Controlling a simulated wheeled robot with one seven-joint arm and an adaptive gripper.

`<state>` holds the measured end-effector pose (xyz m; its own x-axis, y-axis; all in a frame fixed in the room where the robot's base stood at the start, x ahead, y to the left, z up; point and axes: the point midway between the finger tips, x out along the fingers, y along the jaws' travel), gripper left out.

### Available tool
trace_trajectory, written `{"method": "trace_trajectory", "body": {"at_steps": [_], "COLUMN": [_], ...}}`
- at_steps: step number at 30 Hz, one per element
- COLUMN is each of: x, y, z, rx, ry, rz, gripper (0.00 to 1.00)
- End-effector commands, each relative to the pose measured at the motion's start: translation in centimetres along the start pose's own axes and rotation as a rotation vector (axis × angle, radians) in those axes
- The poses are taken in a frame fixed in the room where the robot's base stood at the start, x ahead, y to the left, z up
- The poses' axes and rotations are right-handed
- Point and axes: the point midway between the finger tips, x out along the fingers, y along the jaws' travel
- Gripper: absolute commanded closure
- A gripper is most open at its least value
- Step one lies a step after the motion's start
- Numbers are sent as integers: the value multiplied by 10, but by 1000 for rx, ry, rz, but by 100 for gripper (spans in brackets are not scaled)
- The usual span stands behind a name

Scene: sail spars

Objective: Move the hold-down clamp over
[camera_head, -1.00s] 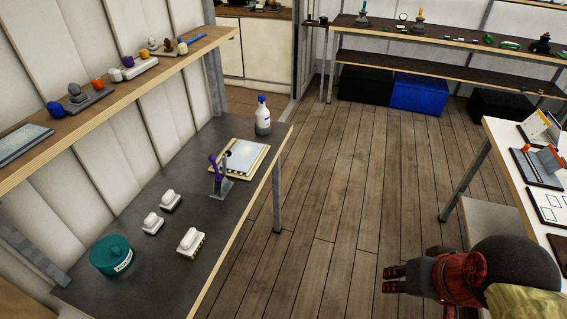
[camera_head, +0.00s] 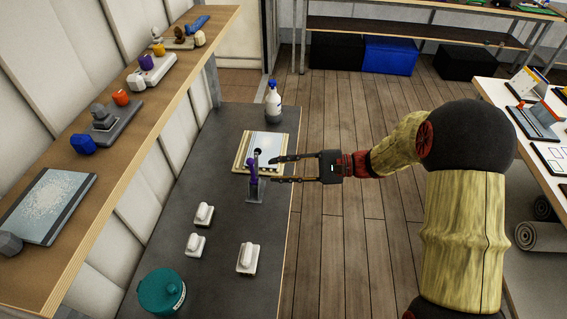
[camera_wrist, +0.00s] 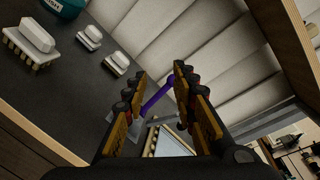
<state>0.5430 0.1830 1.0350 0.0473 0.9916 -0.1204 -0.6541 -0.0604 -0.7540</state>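The hold-down clamp, with a purple handle (camera_head: 252,165) and a grey metal base (camera_head: 255,192), stands on the dark bench at the near edge of a pale board with a silvery sheet (camera_head: 241,161). My gripper (camera_head: 262,169) reaches in from the right, its fingers spread at the height of the handle. In the wrist view the purple handle (camera_wrist: 158,96) shows in the gap between my open fingers (camera_wrist: 160,73). I cannot tell if either finger touches it. The clamp's lower part is partly hidden by the fingers there.
Several white brushes (camera_head: 247,258) and a teal tub (camera_head: 162,291) stand on the near bench. A spray bottle (camera_head: 273,103) stands behind the board. A wooden shelf (camera_head: 125,137) with small items runs along the left. The bench between brushes and shelf is clear.

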Motion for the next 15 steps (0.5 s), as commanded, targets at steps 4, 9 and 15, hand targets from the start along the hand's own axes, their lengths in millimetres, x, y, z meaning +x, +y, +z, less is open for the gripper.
{"method": "trace_trajectory", "body": {"at_steps": [4, 9, 15], "x": [-4, -3, 16], "y": [-6, -10, -12], "z": [-29, -38, -38], "rx": [39, 48, 48], "ry": [-11, -14, -15], "rz": [-110, -152, -151], "gripper": [73, 73, 73]}}
